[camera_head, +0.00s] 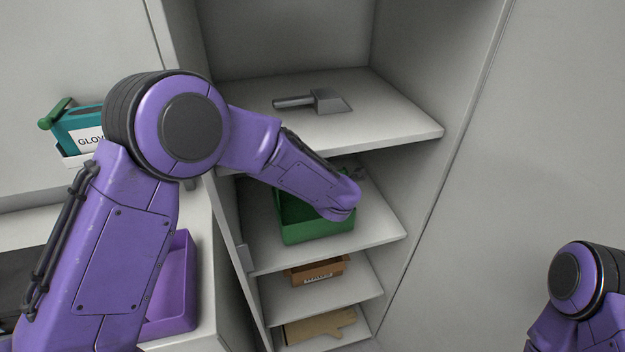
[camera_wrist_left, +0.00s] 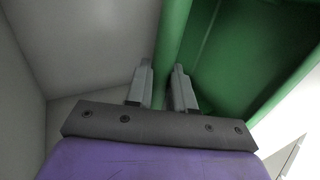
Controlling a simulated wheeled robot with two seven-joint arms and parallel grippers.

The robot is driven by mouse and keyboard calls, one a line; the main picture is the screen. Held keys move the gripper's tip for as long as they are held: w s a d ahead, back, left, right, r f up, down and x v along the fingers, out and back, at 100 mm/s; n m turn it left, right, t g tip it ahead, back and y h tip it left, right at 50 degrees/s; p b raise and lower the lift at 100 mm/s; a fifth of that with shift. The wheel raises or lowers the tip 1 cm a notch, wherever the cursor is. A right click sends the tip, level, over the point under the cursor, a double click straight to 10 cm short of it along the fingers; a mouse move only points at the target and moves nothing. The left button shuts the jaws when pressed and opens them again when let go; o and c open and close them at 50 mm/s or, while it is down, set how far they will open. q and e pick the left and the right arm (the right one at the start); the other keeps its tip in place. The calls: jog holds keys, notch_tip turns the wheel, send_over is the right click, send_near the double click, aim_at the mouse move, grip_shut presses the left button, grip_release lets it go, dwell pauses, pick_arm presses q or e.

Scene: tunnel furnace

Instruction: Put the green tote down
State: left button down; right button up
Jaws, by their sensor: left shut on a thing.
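The green tote (camera_head: 318,229) is at the middle shelf (camera_head: 375,215) of the open cabinet, upright, with my left forearm in front of its right part. I cannot tell whether its base touches the shelf. In the left wrist view, my left gripper (camera_wrist_left: 161,84) has one finger on each side of the tote's wall (camera_wrist_left: 173,45) and is shut on it. My right gripper is out of view; only part of my right arm shows at the lower right.
A grey scoop (camera_head: 318,102) lies on the shelf above (camera_head: 385,115). An orange-brown box (camera_head: 318,271) and a tan glove-like item (camera_head: 318,327) are on lower shelves. A purple bin (camera_head: 175,290) and a teal glove box (camera_head: 80,130) are left. Cabinet walls stand close on both sides.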

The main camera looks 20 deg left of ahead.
pick_arm(q)
jog(key=shift+f, duration=0.3)
jog(key=c, duration=0.9)
grip_release()
jog(key=shift+f, duration=0.1)
jog(key=b+v, duration=0.2)
jog(key=v, duration=1)
